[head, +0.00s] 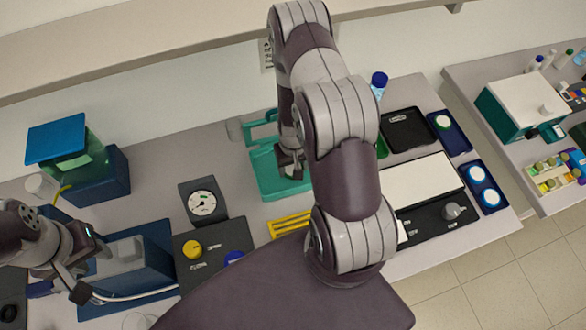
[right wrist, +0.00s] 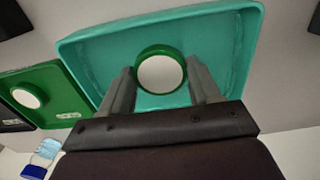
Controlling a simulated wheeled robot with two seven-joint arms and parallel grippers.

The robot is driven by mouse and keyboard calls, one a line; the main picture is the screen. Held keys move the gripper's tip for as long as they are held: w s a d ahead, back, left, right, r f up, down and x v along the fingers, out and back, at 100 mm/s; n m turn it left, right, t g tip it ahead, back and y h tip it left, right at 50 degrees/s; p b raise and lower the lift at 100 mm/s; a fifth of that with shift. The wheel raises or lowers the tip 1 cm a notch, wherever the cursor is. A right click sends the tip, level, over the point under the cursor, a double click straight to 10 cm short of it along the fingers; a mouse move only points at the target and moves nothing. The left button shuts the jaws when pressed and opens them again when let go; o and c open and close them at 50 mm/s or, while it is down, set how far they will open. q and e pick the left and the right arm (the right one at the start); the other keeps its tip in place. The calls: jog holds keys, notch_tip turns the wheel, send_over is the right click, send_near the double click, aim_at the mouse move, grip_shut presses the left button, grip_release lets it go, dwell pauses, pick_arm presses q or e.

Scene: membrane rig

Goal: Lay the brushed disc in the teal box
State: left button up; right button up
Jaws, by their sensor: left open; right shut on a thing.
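The teal box (head: 266,182) lies on the bench in the middle of the head view, partly hidden by my right arm. In the right wrist view the teal box (right wrist: 215,35) lies open beneath the fingers. My right gripper (right wrist: 160,78) is shut on a round disc (right wrist: 161,74) with a pale face and a green rim. The disc appears over the box's inside; whether it touches the floor I cannot tell. In the head view my right gripper (head: 290,168) is above the box and the disc is hidden. My left gripper (head: 84,262) is open and empty at the left.
A green tray with a pale disc (right wrist: 27,97) lies beside the box. A dial instrument (head: 202,204), a panel with a yellow knob (head: 192,249) and a yellow rack (head: 288,224) stand nearby. A blue-lidded container (head: 58,137) is at the left. A white plate (head: 421,181) lies right.

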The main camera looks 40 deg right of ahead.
jog(key=f+b, duration=0.1)
jog(key=f, duration=0.1)
jog(key=f+b, duration=0.2)
jog(key=shift+s, duration=0.4)
jog(key=shift+w+d+r, duration=0.1)
jog(key=shift+w+r, duration=0.05)
jog(key=shift+w, duration=0.1)
pick_arm(q)
notch_tip(320, 180, down, 4)
jog(key=shift+d+r, duration=0.1)
pick_arm(e)
jog(key=shift+w, duration=0.1)
pick_arm(q)
jog(key=shift+f, duration=0.2)
pick_arm(e)
jog(key=shift+f, duration=0.2)
pick_arm(q)
jog(key=shift+s+r, duration=0.1)
jog(key=shift+s, duration=0.2)
pick_arm(e)
jog(key=o, duration=1)
jog(key=shift+s+r, duration=0.1)
jog(key=shift+s, duration=0.1)
pick_arm(q)
jog(key=shift+w, duration=0.1)
pick_arm(e)
jog(key=shift+o, duration=0.2)
jog(key=shift+w, duration=0.1)
